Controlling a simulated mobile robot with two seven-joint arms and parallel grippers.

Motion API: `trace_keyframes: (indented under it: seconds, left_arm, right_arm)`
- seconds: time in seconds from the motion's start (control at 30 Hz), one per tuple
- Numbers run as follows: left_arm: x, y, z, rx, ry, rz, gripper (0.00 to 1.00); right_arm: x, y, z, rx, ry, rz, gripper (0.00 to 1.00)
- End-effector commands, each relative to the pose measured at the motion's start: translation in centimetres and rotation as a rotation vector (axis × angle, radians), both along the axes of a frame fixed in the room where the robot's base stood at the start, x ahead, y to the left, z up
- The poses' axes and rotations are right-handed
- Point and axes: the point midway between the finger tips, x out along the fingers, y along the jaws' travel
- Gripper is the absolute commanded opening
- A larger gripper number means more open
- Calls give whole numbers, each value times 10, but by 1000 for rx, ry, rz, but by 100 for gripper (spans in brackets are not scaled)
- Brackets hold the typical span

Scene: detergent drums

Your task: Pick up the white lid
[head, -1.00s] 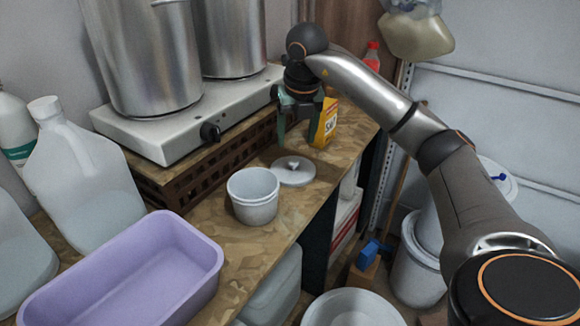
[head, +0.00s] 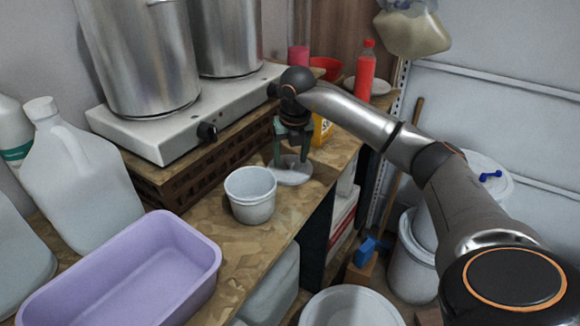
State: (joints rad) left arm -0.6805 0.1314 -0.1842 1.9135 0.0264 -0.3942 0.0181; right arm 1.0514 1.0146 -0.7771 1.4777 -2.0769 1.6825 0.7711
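The white lid (head: 292,178) lies flat on the worktop, just behind and to the right of a white tub (head: 251,196). My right gripper (head: 291,161) is directly above the lid, pointing down. Its two fingers are apart, one on each side of the lid's middle, with the tips at or just above the lid. The lid's knob is hard to make out between the fingers, and I cannot tell whether they touch it. My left gripper is not in view.
A yellow box (head: 321,130) stands close behind the gripper. A two-burner stove (head: 175,142) with steel pots is to the left. A purple basin (head: 130,270) is in the front left. The worktop edge drops off to the right, with buckets (head: 412,262) below.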

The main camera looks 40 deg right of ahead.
Motion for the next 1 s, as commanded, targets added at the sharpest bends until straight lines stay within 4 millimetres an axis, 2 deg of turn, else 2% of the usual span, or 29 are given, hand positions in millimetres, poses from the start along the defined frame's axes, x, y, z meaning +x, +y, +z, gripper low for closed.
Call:
trace_keyframes:
  seconds: [0.07, 0.57, 1.0]
  left_arm:
    - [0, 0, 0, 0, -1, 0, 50]
    - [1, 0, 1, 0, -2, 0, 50]
    - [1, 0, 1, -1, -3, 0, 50]
  right_arm:
    - [0, 0, 0, 0, 0, 0, 57]
    - [0, 0, 1, 1, 0, 0, 1]
    - [0, 0, 2, 0, -1, 0, 0]
